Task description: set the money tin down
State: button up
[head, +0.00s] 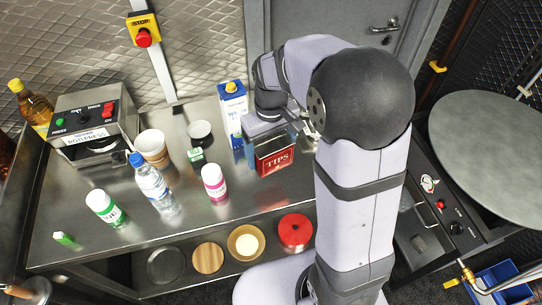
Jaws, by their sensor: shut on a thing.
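The money tin (275,163) is a red box marked TIPS, towards the right end of the steel counter in the head view. My gripper (272,138) is above it and shut on it, with the fingers mostly hidden behind the wrist and the tin's upper part. The tin looks upright. It is low over the counter or on it; I cannot tell whether its base touches. My arm hides the area just right of it.
A blue and white carton (233,115) stands close behind the tin to the left. A pink-labelled bottle (214,183), a water bottle (151,184), cups (152,147) and a roti press (92,125) stand farther left. Bare counter (250,197) lies in front of the tin.

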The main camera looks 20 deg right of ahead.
jog(key=r, duration=1.2)
jog(key=shift+w+r, duration=0.1)
jog(key=shift+w, duration=0.1)
jog(key=w+d+m+b, duration=0.1)
jog(key=w+d+m, duration=0.4)
jog(key=w, duration=1.3)
jog(key=shift+s+d+f+n+p, duration=0.1)
jog(key=shift+d+f+n+p, duration=0.4)
jog(key=shift+f, duration=3.1)
jog(key=shift+s+d+f+n+p, duration=0.1)
jog(key=shift+d+f+n+p, duration=0.4)
jog(key=shift+f, duration=3.05)
jog(key=shift+d+f+n+p, duration=0.15)
jog(key=shift+f+p, duration=0.55)
jog(key=shift+f, duration=2.9)
jog(key=shift+f, duration=0.1)
jog(key=o, duration=1.3)
